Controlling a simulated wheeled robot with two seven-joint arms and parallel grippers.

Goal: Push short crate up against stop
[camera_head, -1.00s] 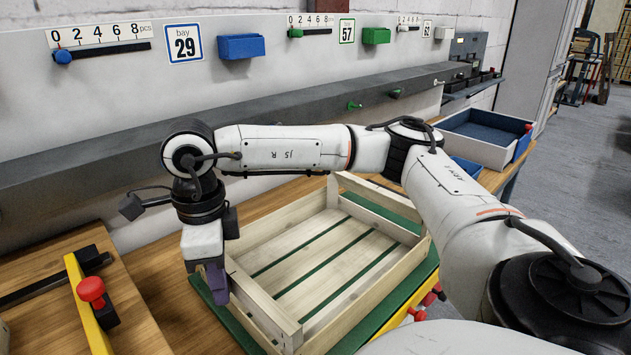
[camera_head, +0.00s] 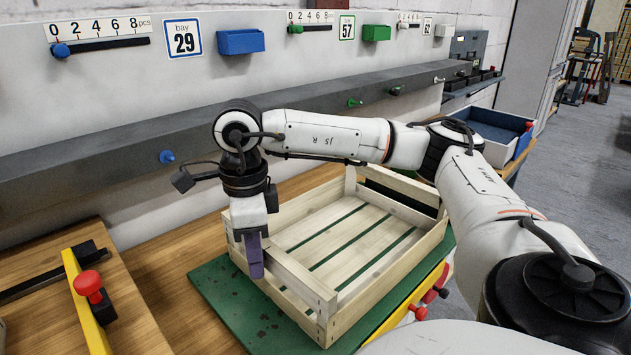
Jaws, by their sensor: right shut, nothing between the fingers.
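The short crate (camera_head: 300,275) is a pale wooden slatted box, empty, on a green mat (camera_head: 225,300). My right gripper (camera_head: 256,262) is shut and empty, pointing down at the outside of the crate's left wall. Its purple fingers appear to touch that wall, though the exact contact is hard to tell. A dark strip (camera_head: 400,188) shows past the crate's far right end; I cannot tell whether it is the stop. My right arm hides part of that end. My left gripper is not in view.
A yellow bar (camera_head: 85,300) with a red knob (camera_head: 88,285) lies on the wooden bench at left. A grey ledge (camera_head: 110,150) runs along the wall behind. A blue-lined tray (camera_head: 490,130) stands beyond the crate. Bare mat lies left of the crate.

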